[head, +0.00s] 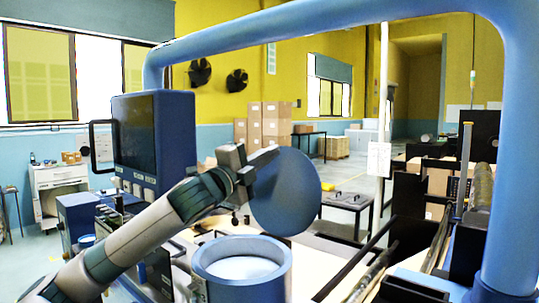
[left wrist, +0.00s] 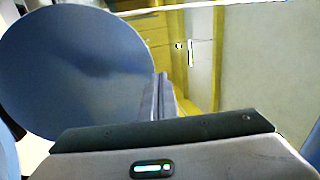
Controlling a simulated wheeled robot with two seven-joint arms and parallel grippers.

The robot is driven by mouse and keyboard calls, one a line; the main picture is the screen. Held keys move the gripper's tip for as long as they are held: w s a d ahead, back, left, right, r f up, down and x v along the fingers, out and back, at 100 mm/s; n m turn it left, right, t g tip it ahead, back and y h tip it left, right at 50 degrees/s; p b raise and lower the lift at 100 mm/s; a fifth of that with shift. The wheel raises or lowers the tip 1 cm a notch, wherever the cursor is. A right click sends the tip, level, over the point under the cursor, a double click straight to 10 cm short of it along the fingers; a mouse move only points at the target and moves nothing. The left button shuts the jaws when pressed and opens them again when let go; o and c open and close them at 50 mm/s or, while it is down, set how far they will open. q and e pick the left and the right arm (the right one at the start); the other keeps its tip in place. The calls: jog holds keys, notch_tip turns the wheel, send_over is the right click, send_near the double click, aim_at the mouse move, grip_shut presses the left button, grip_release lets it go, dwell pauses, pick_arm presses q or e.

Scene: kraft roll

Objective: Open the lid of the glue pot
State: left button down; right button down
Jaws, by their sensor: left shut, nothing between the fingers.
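The glue pot (head: 282,272) is a round blue pot at the bottom centre of the head view, with its mouth uncovered and a pale white surface inside. Its lid (head: 290,195) is a blue disc standing steeply raised above the pot's far right side. In the left wrist view the lid (left wrist: 70,70) fills the upper left, its broad face toward the camera. My left gripper (head: 266,155) is shut and empty at the lid's upper left edge. In the left wrist view its closed fingers (left wrist: 164,97) overlap the lid's right edge; I cannot tell whether they touch. My right gripper is not visible.
A blue machine cabinet (head: 153,140) with a dark panel stands to the left. A thick blue pipe (head: 330,18) arches overhead and comes down at the right. Rollers and dark rails (head: 440,240) lie to the right of the pot. Cardboard boxes (head: 270,122) are stacked far behind.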

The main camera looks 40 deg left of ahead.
pick_arm(q)
jog(key=s+a+r+b, duration=0.1)
jog(key=s+b, duration=0.3)
jog(key=s, duration=0.6)
jog(key=shift+r, duration=0.45)
